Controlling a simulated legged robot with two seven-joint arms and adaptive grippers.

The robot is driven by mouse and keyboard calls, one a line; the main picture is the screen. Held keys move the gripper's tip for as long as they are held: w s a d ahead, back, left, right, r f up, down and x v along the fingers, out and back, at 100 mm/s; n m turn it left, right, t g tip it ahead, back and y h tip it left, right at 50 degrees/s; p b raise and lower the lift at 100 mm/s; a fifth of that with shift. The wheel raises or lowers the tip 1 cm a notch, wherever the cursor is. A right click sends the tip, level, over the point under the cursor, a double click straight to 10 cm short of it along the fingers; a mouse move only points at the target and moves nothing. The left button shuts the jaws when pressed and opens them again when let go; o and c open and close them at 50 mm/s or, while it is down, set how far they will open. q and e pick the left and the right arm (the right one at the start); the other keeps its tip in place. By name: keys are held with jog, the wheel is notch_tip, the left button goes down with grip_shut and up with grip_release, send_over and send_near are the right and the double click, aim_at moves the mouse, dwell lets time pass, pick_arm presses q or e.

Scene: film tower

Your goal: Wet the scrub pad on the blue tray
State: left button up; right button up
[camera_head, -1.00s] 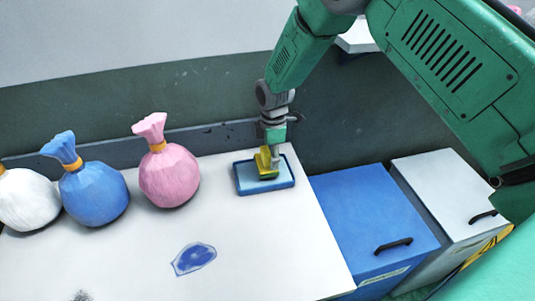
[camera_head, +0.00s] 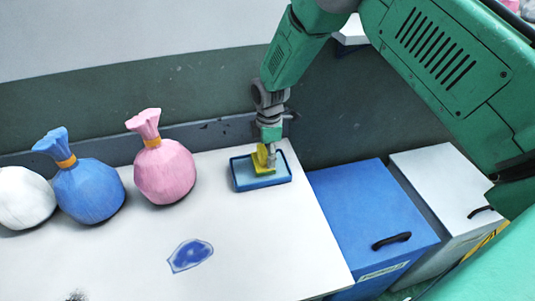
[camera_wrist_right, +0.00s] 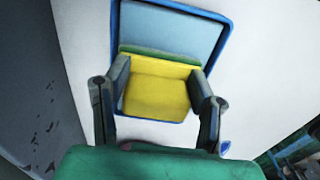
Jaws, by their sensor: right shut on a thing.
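The scrub pad is yellow with a green layer; it shows in the head view (camera_head: 262,158) and in the right wrist view (camera_wrist_right: 156,92). My right gripper (camera_head: 266,156) is shut on the pad, one finger on each side in the right wrist view (camera_wrist_right: 160,95). The pad is at the blue tray (camera_head: 238,186), over its light blue inside; I cannot tell whether it touches the bottom. The tray's blue rim also shows in the right wrist view (camera_wrist_right: 228,30). My left gripper is not in view.
Tied bags in white (camera_head: 24,200), blue (camera_head: 90,192) and pink (camera_head: 165,174) stand on the left of the white table (camera_head: 120,255). A blue stain-like patch (camera_head: 190,255) lies at the front. A blue bin (camera_head: 365,215) and a white bin (camera_head: 435,190) stand right of the table.

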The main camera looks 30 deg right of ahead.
aim_at(266, 150)
jog(key=shift+a, duration=1.05)
jog(key=shift+d+f, duration=0.15)
jog(key=shift+d, duration=0.15)
jog(key=shift+d+f, duration=0.15)
jog(key=shift+d, duration=0.35)
jog(key=shift+a, duration=0.5)
jog(key=shift+r, duration=0.35)
jog(key=shift+r+p, duration=0.55)
jog(key=shift+r, duration=0.15)
jog(key=r+p, duration=0.2)
jog(key=shift+d+r, duration=0.3)
jog(key=shift+d, duration=0.1)
jog(key=shift+a+r+p, duration=0.25)
jog(key=shift+r+p, duration=0.6)
jog(key=shift+r, duration=0.15)
jog(key=shift+a+r, duration=0.1)
jog(key=shift+r, duration=0.2)
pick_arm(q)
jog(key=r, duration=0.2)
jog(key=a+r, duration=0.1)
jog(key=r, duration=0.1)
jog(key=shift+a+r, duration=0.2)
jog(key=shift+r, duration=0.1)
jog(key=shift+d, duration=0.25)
pick_arm(e)
jog(key=shift+d+f, duration=0.1)
jog(key=shift+d, duration=0.15)
